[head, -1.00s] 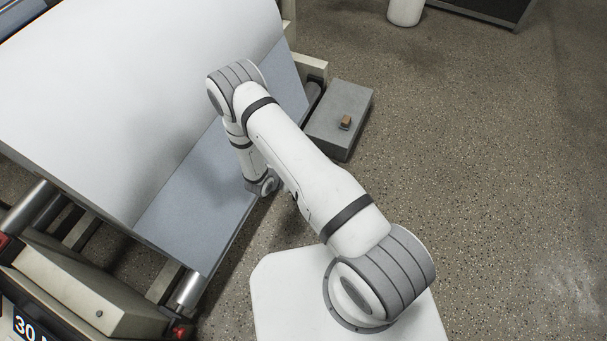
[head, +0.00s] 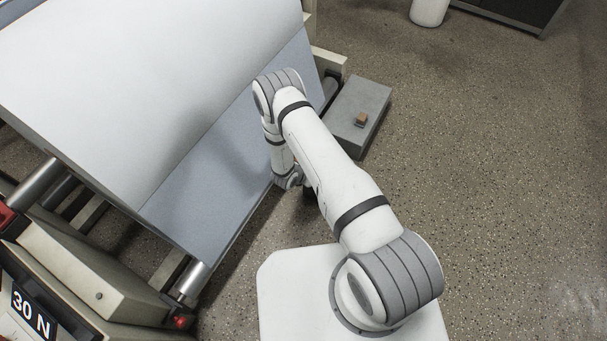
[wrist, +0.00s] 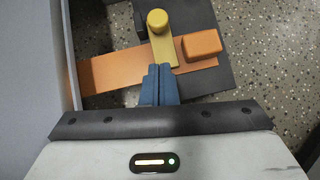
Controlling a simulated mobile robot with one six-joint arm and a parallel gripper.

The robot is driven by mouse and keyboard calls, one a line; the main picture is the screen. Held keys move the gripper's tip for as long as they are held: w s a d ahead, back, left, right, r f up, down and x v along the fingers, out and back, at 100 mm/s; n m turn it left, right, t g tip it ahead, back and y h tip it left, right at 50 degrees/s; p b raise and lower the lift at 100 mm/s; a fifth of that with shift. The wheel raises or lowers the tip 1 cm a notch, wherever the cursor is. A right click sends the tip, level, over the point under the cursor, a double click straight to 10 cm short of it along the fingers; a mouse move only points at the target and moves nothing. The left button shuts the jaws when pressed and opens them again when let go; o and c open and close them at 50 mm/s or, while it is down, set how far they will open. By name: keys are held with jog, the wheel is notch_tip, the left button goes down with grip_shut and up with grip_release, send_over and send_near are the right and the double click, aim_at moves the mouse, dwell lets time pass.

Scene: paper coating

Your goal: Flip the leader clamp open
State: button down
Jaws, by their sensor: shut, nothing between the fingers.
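In the wrist view a yellow lever (wrist: 163,48) with a round knob (wrist: 157,20) lies across an orange strip (wrist: 110,73); it looks like the leader clamp. An orange block (wrist: 202,45) sits to its right. My gripper (wrist: 159,70) has blue fingers pressed together, with nothing between them. The fingertips overlap the lever's near end in the picture; I cannot tell whether they touch it. In the head view my arm hides the gripper and the lever.
A white bin (head: 429,10) stands far back. The speckled floor at right is clear.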

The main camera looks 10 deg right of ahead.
jog(key=w+d, duration=0.1)
jog(key=w+d+f+b, duration=0.1)
jog(key=shift+w+d+f, duration=0.3)
jog(key=shift+w+d, duration=0.4)
jog(key=shift+w, duration=0.05)
jog(key=shift+w+d+b, duration=0.15)
jog(key=shift+w+b, duration=0.05)
jog(key=shift+b, duration=0.1)
jog(key=w+d+b, duration=0.1)
jog(key=w, duration=0.1)
jog(key=w+d+b, duration=0.1)
jog(key=w+d, duration=0.1)
jog(key=shift+w+d+f+b, duration=0.1)
jog(key=shift+w+d+b, duration=0.1)
jog(key=shift+w+b, duration=0.2)
jog(key=shift+w+d+r, duration=0.15)
jog(key=shift+d+r, duration=0.05)
jog(key=shift+r, duration=0.05)
jog(key=s+a, duration=0.3)
jog(key=shift+s+a+r+p, duration=0.1)
jog(key=shift+a+r+p, duration=0.1)
jog(key=shift+p, duration=0.15)
jog(key=p+v, duration=0.3)
jog(key=v, duration=0.7)
